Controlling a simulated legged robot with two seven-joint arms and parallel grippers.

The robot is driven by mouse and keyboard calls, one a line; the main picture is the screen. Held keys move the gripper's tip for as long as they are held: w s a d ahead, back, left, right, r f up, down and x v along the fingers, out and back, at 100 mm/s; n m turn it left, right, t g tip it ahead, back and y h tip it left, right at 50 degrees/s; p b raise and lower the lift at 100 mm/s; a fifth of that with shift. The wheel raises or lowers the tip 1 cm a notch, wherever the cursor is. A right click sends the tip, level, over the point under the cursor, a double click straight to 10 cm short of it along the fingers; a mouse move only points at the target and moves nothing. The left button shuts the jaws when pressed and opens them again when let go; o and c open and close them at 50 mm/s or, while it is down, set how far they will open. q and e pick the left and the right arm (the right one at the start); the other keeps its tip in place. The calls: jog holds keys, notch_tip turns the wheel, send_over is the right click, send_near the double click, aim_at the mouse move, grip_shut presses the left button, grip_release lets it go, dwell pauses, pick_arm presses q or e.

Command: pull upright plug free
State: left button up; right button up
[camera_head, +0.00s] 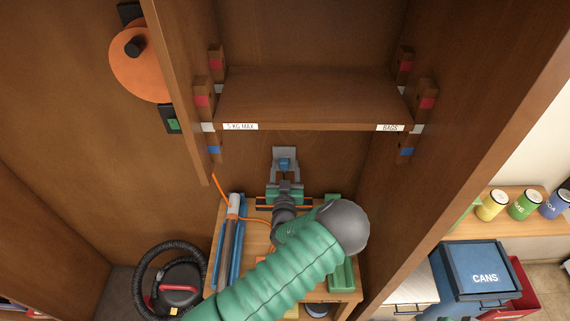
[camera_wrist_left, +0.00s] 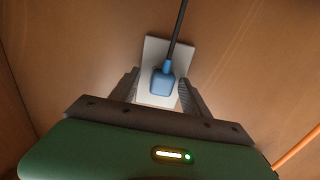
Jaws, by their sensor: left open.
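The blue plug (camera_head: 285,163) sits upright on a pale wall plate (camera_head: 277,152) at the back of the cabinet, below the shelf. In the left wrist view the blue plug (camera_wrist_left: 163,85) is in the plate (camera_wrist_left: 154,47), with a dark cord (camera_wrist_left: 180,28) running up from its top. My left gripper (camera_head: 285,174) faces the plate from the front. Its two dark fingers are open, one on each side of the plug, with gaps visible between them and it. The plug's lower end is partly hidden by the gripper body in the head view. My right gripper is not seen.
The shelf (camera_head: 310,95) overhangs the plate, and cabinet walls stand on both sides. A small wooden stand with blue tubes (camera_head: 237,250) and an orange cord (camera_head: 218,186) lies below. A vacuum (camera_head: 178,285) is at lower left; a blue bin (camera_head: 470,275) is at right.

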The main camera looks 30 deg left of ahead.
pick_arm(q)
jog(key=shift+s+a, duration=0.25)
jog(key=shift+a, duration=0.1)
jog(key=shift+w+d, duration=0.1)
jog(key=shift+d, duration=0.1)
dwell(0.4)
grip_shut()
dwell(0.3)
jog(key=shift+v, duration=3)
